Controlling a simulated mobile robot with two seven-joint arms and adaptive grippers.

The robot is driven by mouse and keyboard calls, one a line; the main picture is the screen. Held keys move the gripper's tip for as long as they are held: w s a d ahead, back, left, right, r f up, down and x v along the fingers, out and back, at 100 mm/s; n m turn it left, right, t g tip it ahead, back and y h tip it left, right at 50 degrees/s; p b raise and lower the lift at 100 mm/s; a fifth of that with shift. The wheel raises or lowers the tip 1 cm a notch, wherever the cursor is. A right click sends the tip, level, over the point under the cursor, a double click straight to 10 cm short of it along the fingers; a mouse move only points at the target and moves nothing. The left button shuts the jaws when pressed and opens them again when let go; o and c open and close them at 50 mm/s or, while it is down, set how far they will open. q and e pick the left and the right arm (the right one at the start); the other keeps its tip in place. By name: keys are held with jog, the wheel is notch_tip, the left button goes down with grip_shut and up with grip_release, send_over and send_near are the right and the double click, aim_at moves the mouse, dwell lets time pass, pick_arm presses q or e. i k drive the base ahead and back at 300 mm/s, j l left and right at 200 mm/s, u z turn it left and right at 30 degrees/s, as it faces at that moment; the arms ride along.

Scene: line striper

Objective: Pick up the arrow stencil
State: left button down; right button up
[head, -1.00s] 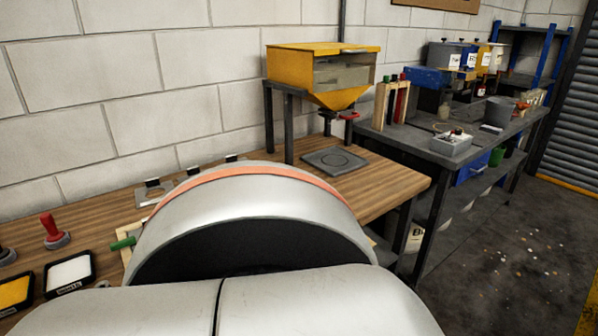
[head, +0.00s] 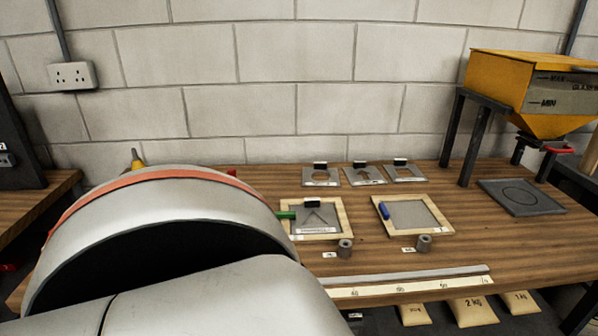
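A grey metal plate with a black handle and a dark arrow-like mark, seemingly the arrow stencil (head: 322,219), lies in a left wooden frame (head: 341,224) on the bench. Neither gripper shows. A large grey part of my own arm covers the lower left and hides part of the bench.
A right wooden frame (head: 446,222) holds a bare grey panel and a blue bar. Two small grey cylinders (head: 345,249) (head: 424,243) and a long ruler strip (head: 410,288) lie in front.

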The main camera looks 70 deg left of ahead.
aim_at(375, 177)
jog(key=u, duration=1.7)
jog(key=k+l, duration=0.1)
jog(key=l, duration=0.5)
jog(key=k+l+u, duration=0.1)
jog(key=l, duration=0.25)
jog(key=k, duration=0.05)
